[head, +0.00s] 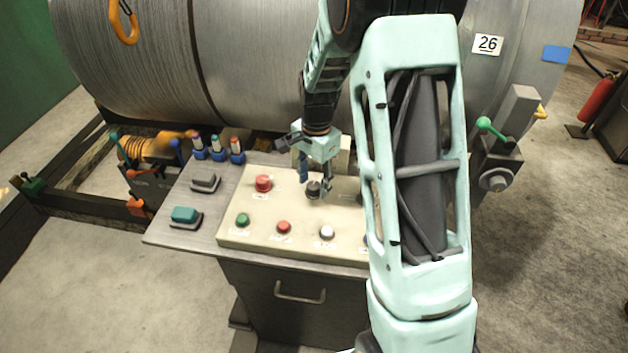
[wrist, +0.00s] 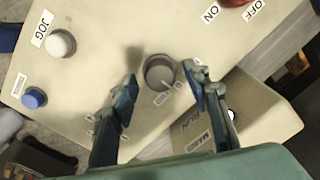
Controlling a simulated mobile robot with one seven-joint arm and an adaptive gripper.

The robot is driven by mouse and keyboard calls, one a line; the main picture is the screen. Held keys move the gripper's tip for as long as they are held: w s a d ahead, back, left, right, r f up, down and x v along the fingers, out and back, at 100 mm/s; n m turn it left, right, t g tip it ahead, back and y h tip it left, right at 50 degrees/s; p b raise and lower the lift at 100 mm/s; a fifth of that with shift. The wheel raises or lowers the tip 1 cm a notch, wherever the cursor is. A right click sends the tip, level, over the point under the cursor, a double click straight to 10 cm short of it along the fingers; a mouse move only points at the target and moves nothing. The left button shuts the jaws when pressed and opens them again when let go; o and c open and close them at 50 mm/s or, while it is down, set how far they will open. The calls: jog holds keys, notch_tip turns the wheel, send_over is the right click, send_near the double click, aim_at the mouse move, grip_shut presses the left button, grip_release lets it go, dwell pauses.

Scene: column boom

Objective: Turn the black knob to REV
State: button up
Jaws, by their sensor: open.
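The black knob (head: 314,190) sits on the beige control panel (head: 259,214), behind the row of push buttons. In the wrist view it shows as a dark round knob (wrist: 160,71) with a pale mark towards its lower right edge. My gripper (head: 317,183) is above the panel at the knob, pointing down. In the wrist view the open gripper (wrist: 161,75) has one finger on each side of the knob; contact cannot be told. A small label beside the knob is too small to read, and REV cannot be made out.
The panel carries a red mushroom button (head: 263,183), a green button (head: 243,219), a red button (head: 284,227) and a white button (head: 327,232), labelled JOG in the wrist view. A raised beige box (wrist: 262,115) stands close to the right finger. A large drum (head: 255,60) lies behind.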

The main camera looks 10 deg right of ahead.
jog(key=shift+f, duration=0.1)
jog(key=c, duration=1.2)
jog(key=shift+o, duration=0.2)
jog(key=shift+n, duration=0.4)
jog(key=n+b, duration=0.1)
jog(key=n, duration=0.2)
jog(key=shift+w+n+b, duration=0.1)
jog(key=shift+n+b, duration=0.2)
jog(key=shift+b, duration=0.05)
jog(key=shift+n+b, duration=0.4)
jog(key=shift+n, duration=1.9)
jog(key=o, duration=1.2)
jog(key=shift+c, duration=0.2)
